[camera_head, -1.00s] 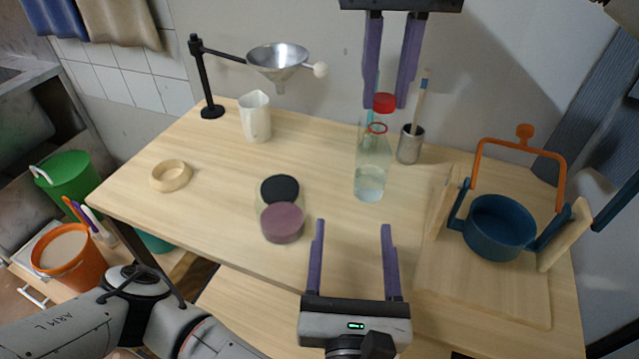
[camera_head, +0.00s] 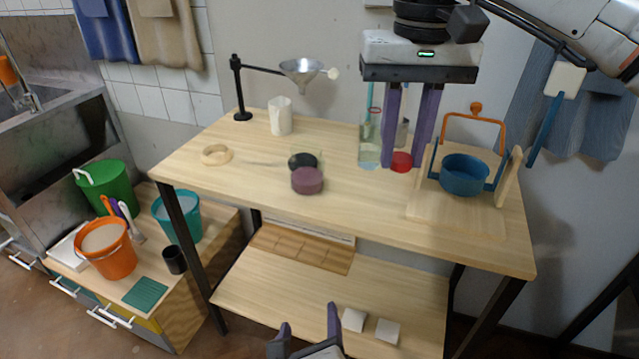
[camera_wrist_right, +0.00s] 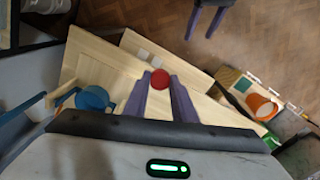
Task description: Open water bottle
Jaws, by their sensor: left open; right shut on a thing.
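The clear water bottle (camera_head: 369,150) stands upright on the wooden table, with liquid at its bottom and a red ring round its neck. No cap sits on its mouth. My right gripper (camera_head: 402,160) points down beside it, to its right. It is shut on the red cap (camera_head: 401,163), low by the tabletop; whether the cap touches the wood I cannot tell. The right wrist view also shows the cap (camera_wrist_right: 160,79) between the fingertips. My left gripper (camera_head: 309,336) is open and empty, low in front of the table.
Right of the right gripper, a blue pot (camera_head: 464,177) stands on a wooden board with an orange handle frame. A metal cup (camera_head: 402,132) is partly hidden behind the fingers. A jar with a purple lid (camera_head: 307,181), a white pitcher (camera_head: 280,116) and a wooden ring (camera_head: 216,155) stand leftward.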

